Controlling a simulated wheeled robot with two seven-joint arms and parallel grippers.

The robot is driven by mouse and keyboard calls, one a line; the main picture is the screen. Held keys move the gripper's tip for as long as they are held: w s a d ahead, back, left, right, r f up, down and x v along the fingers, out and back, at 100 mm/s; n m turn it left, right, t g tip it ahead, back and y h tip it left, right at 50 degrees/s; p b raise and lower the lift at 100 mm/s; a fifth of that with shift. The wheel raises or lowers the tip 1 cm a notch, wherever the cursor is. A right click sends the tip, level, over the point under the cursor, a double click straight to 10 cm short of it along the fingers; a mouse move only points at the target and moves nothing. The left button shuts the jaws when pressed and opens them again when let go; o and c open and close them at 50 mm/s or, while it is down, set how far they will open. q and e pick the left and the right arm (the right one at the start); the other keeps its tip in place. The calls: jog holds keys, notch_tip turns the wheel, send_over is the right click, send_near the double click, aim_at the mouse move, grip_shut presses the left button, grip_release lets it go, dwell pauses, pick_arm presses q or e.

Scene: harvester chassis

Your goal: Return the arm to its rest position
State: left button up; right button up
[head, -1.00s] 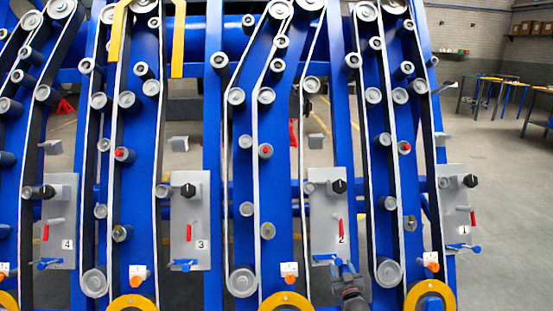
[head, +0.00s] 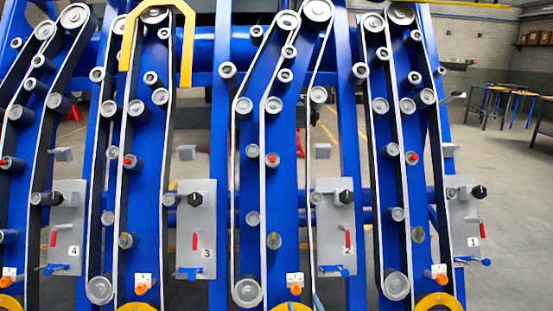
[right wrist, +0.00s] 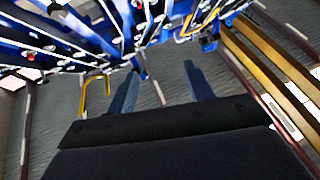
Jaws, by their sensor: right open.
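My right gripper (right wrist: 160,85) shows in the right wrist view with its two bluish fingers apart and nothing between them. Grey floor shows beyond the fingertips. In the head view only a small bluish tip (head: 318,302), probably of this gripper, shows at the bottom edge, below panel 2 (head: 328,225). It appears apart from the panel's blue handle. The rest of the right arm is hidden below the picture. My left gripper is in neither view. The blue harvester chassis (head: 350,150) fills most of the head view, with belts, pulleys and numbered grey panels.
In the right wrist view the chassis (right wrist: 130,25) is at the top and yellow beams (right wrist: 260,75) at the right. Open floor (head: 510,220) lies right.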

jog(key=s+a+f+m+g, duration=0.2)
jog(key=s+a+f, duration=0.1)
jog(key=s+f, duration=0.9)
pick_arm(q)
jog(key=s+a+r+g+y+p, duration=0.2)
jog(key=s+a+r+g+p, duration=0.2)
jog(key=p, duration=0.7)
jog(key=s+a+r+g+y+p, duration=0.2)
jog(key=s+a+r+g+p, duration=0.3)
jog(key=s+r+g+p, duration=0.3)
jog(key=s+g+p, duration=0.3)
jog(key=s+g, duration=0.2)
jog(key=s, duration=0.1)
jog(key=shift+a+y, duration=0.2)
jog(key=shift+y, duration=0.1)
pick_arm(e)
jog(key=s+d+r+g+h, duration=0.2)
jog(key=s+d+r+g, duration=0.3)
jog(key=s+g, duration=0.4)
jog(key=s+d+r+g+h, duration=0.3)
jog(key=s+r+g, duration=0.4)
jog(key=s, duration=0.4)
jog(key=shift+d+r+g, duration=0.2)
jog(key=shift+d+g, duration=0.65)
jog(key=shift+g, duration=0.05)
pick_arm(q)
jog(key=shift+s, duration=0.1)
pick_arm(e)
jog(key=shift+w, duration=0.1)
